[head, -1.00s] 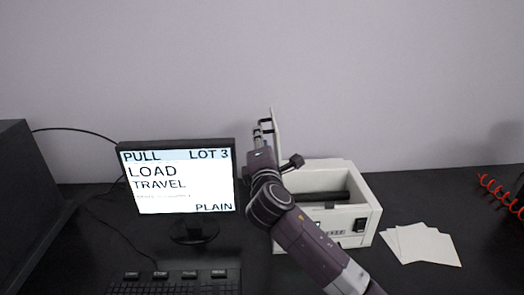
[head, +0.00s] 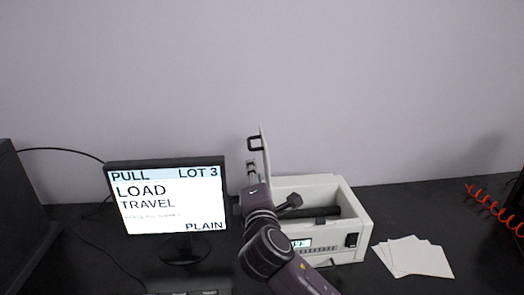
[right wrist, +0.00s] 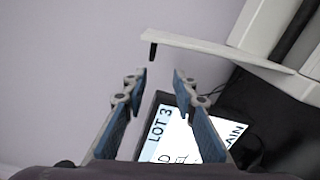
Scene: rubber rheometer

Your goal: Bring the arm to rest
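My right arm (head: 268,250) comes in from the bottom right of the head view, in front of the cream instrument. Its gripper (head: 251,165) points up, just left of the instrument's raised lid (head: 266,165) and below the lid's black handle (head: 254,143). In the right wrist view this gripper (right wrist: 158,78) is open, its two blue-grey fingers apart with nothing between them. The lid (right wrist: 215,48) and its handle (right wrist: 152,50) lie beyond the fingertips, apart from them. My left gripper is out of view.
The open cream instrument (head: 350,205) has a dark bar inside and a lit display partly hidden by my arm. A monitor (head: 165,200) reading "LOAD TRAVEL" stands left. White sheets (head: 420,258) lie right, near a red coiled cord (head: 490,208). A dark box (head: 15,210) stands far left.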

